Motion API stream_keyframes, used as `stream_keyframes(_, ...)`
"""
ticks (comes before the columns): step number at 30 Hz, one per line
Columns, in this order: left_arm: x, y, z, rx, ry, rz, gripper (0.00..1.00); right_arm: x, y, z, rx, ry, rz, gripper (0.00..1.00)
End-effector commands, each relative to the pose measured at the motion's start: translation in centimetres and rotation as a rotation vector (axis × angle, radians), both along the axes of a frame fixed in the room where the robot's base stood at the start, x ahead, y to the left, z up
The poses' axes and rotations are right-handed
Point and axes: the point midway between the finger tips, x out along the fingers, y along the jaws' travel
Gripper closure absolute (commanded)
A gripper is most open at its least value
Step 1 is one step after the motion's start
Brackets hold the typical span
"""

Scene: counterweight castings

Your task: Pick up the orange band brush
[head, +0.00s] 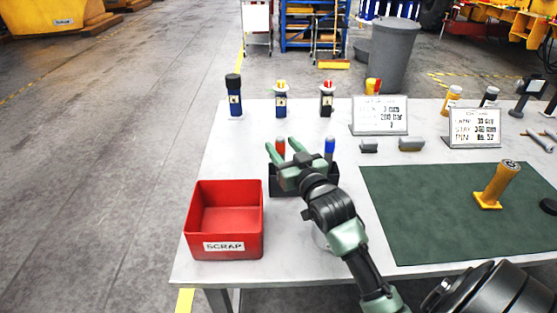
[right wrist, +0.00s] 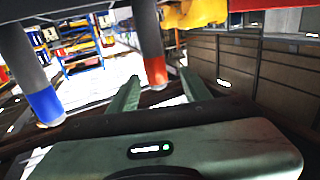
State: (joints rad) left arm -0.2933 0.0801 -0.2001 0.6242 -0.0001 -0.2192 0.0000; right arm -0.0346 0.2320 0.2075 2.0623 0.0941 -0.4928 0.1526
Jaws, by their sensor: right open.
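The orange band brush (head: 281,148) stands in a dark holder (head: 273,184) near the middle of the table. In the right wrist view its orange band (right wrist: 156,71) and grey body show between the two fingers. My right gripper (head: 281,145) is open, with one finger on each side of the brush in the picture. I cannot tell whether the fingers touch it. A similar blue band brush (head: 329,148) stands at the holder's right end and shows at left in the wrist view (right wrist: 44,104). The gripper hides part of the holder. My left gripper is not in view.
A red scrap bin (head: 224,244) stands at the front left. Several bottles, such as a blue one (head: 234,98), line the back edge near a sign (head: 379,116). A green mat (head: 430,215) on the right bears an orange-yellow handled stamp-like object (head: 497,186).

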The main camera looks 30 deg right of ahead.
Motion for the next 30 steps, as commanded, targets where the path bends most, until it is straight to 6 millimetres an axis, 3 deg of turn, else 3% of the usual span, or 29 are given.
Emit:
stream_keyframes(6, -2.2, 0.1, 0.9, 0.002, 0.031, -0.001, 0.64, 2.9, -0.9, -0.1, -0.002, 0.002, 0.0, 0.52)
stream_keyframes(12, -1.5, 0.1, 1.2, 0.002, 0.022, -0.002, 0.64, 5.2, -1.2, -0.3, -0.001, 0.003, 0.001, 0.52)
stream_keyframes(20, -0.2, -0.1, 1.3, 0.0, 0.002, -0.001, 0.64, 5.4, -1.2, -0.4, -0.002, 0.003, 0.001, 0.52)
stream_keyframes(25, -0.2, 0.0, 1.2, 0.0, 0.003, -0.001, 0.64, 5.3, -1.2, -0.4, -0.001, 0.004, 0.001, 0.99)
stream_keyframes(30, -0.4, 0.0, 1.2, 0.0, 0.006, 0.0, 0.64, 5.3, -1.2, -0.4, -0.002, 0.003, 0.001, 1.0)
